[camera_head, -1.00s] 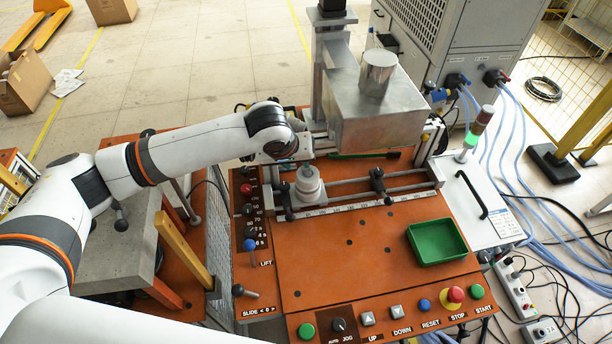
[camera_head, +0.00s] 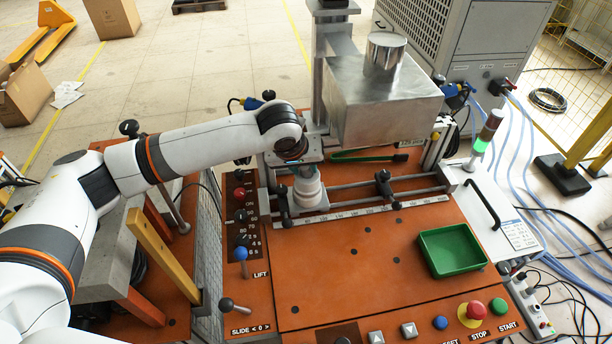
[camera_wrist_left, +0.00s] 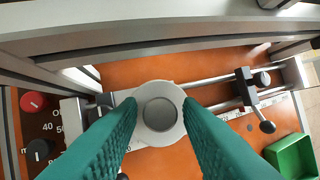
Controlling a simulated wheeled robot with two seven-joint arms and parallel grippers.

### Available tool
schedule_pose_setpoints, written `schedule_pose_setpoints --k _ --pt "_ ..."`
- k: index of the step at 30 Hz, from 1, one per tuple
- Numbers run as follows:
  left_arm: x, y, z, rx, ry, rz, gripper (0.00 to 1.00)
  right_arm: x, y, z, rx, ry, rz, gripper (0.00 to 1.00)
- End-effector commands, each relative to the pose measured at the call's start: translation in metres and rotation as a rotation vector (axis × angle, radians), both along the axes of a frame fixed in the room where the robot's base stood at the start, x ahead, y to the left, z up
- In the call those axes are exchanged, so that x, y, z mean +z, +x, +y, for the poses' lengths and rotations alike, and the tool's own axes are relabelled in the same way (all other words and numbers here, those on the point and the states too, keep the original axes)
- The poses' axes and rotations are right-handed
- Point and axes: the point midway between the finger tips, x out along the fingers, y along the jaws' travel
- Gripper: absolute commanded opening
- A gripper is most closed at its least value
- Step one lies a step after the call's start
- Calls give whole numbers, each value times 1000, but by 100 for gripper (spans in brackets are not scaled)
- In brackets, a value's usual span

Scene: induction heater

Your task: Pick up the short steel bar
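A grey round bar end, apparently the short steel bar (camera_wrist_left: 160,114), sits upright within a white stepped round holder (camera_head: 308,193) on the rail fixture. The holder's pale ring also shows around the bar in the wrist view (camera_wrist_left: 160,88). My left gripper (camera_wrist_left: 159,106) is open, its teal fingers on either side of the bar with visible gaps. In the head view the left gripper (camera_head: 304,170) is right over the holder and hides the bar's top. My right gripper is not in view.
A large metal block (camera_head: 385,112) with a steel cylinder (camera_head: 385,54) on top hangs close behind my left wrist. Rails with a black-knobbed clamp (camera_head: 384,182) run right of the holder. A green tray (camera_head: 452,250) stands on the orange panel, which is otherwise mostly clear.

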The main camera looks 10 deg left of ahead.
Motion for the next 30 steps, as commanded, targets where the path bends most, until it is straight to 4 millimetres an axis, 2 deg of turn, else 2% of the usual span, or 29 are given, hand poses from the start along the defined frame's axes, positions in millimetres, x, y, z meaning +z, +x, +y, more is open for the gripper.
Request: schedule_pose_setpoints --k 4,10,11,20,23,30 --pt "1 0 0 0 0 0 32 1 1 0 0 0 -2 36" --pt "1 0 0 0 0 0 1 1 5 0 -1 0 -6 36" --pt "1 0 0 0 0 0 0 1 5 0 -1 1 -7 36" --pt "6 0 0 0 -1 -2 0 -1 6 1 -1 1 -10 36" --pt "19 1 -1 0 -2 -5 0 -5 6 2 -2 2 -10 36" --pt "67 1 -1 0 -2 -6 0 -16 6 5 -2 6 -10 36"
